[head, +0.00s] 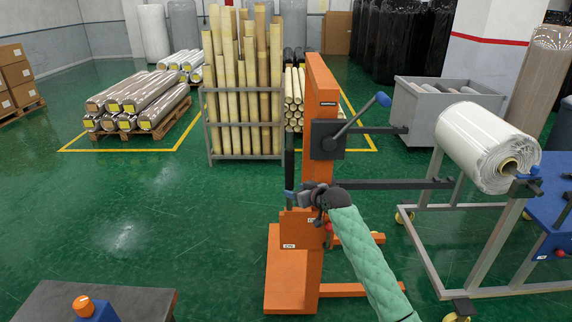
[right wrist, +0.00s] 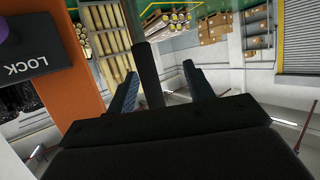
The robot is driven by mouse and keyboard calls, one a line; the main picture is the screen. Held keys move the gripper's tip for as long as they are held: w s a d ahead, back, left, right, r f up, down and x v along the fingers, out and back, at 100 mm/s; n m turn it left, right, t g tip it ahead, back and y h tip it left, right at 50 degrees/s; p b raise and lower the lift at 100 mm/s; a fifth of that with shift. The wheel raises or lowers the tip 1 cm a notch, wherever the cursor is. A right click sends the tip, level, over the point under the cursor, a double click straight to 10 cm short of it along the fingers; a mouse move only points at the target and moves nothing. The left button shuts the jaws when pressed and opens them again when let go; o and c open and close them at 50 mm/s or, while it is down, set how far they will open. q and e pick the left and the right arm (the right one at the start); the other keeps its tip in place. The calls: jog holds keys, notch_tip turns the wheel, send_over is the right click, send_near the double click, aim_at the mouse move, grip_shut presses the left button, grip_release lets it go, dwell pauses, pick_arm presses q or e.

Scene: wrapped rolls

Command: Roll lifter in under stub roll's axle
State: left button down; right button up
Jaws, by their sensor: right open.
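The orange lifter (head: 321,120) stands upright on the floor in the middle of the head view. It has a blue-knobbed crank (head: 365,116) and black arms (head: 390,184) reaching right towards the roll. The white stub roll (head: 482,140) lies on a grey frame stand (head: 490,245); its near core end (head: 510,167) shows, the far end is hidden. The lower arm's tip appears just left of the roll; contact is unclear. My right gripper (head: 312,196) is at the lifter's left side. In the right wrist view its open fingers (right wrist: 158,78) stand either side of a dark upright bar (right wrist: 150,80).
A grey bin (head: 440,110) stands behind the roll stand. A rack of cardboard tubes (head: 243,120) and a pallet of wrapped rolls (head: 137,103) stand behind to the left. Green floor (head: 130,220) is clear left of the lifter.

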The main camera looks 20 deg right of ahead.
aim_at(292, 170)
jog(key=w, duration=0.1)
jog(key=w+d+t, duration=0.1)
jog(key=shift+w+t+y, duration=0.3)
jog(key=shift+w, duration=0.1)
jog(key=r, duration=0.1)
jog(key=r+t, duration=0.2)
jog(key=shift+w+d+r, duration=0.3)
jog(key=shift+w+r, duration=0.05)
jog(key=shift+r, duration=0.05)
jog(key=p+x, duration=0.2)
jog(key=x, duration=0.4)
jog(key=shift+r, duration=0.1)
pick_arm(q)
notch_tip(292, 170, down, 10)
jog(key=a+t, duration=0.2)
jog(key=shift+s+r+p, duration=0.25)
jog(key=shift+s+p, duration=0.1)
jog(key=shift+p, duration=0.05)
pick_arm(e)
jog(key=shift+x, duration=0.85)
pick_arm(q)
jog(key=shift+w, duration=0.1)
pick_arm(e)
grip_shut()
